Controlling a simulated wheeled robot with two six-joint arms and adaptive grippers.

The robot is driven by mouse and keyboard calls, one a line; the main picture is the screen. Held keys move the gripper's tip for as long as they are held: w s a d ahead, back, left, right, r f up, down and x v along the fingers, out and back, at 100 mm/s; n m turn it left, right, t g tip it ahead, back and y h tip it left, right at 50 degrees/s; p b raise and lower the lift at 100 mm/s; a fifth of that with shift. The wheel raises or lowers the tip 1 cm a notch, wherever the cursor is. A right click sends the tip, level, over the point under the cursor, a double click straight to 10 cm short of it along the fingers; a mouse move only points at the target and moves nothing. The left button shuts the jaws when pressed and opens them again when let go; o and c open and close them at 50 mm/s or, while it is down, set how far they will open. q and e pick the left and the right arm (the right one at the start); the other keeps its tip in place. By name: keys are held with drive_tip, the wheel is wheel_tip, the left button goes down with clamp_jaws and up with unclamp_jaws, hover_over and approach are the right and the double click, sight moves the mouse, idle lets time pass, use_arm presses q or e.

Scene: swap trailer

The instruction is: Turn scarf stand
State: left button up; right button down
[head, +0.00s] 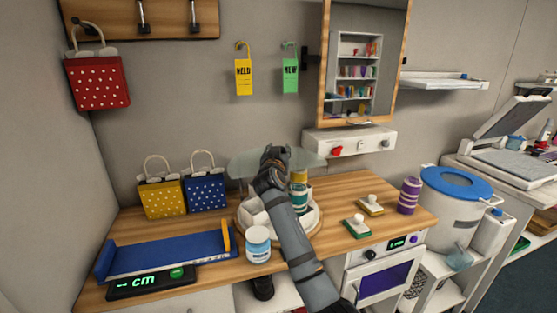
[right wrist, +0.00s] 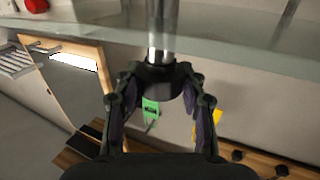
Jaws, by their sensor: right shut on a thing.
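A round stand with a clear glass tier (head: 243,163) stands on the wooden counter. Its lower tray (head: 314,222) has a wooden rim and carries white items and a teal-and-yellow bottle (head: 299,190). My right gripper (head: 275,156) is at the top of the stand, and my forearm hides part of the tray. In the right wrist view my right gripper (right wrist: 158,76) is shut on a dark knob (right wrist: 160,84) on a metal post, close to the glass tier (right wrist: 235,45). No scarf can be made out. My left gripper is out of view.
A white jar (head: 257,245) stands just left of my forearm. Two small brushes and a purple roll (head: 409,196) are at right. A mirror cabinet (head: 361,65) hangs behind.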

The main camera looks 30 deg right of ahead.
drive_tip(key=shift+a+f+m+g+h+b, duration=0.15)
drive_tip(key=shift+m+g+h+b, duration=0.75)
drive_tip(key=shift+b, duration=0.45)
drive_tip(key=shift+d+f+m+g+h+b, duration=0.1)
drive_tip(key=shift+m+g+h+b, duration=0.8)
drive_tip(key=shift+b, duration=0.4)
drive_tip(key=shift+m+g+h+b, duration=0.5)
drive_tip(key=shift+g+h+b, duration=0.15)
drive_tip(key=shift+g, duration=0.35)
drive_tip(key=shift+r+m+g+h+b, duration=0.1)
drive_tip(key=shift+m+g+h+b, duration=0.2)
drive_tip(key=shift+m+g+h, duration=0.5)
drive_tip(key=shift+m+g, duration=0.3)
drive_tip(key=shift+g, duration=0.3)
drive_tip(key=c, duration=0.7)
unclamp_jaws()
drive_tip(key=shift+c, duration=0.2)
drive_tip(key=shift+r, duration=0.1)
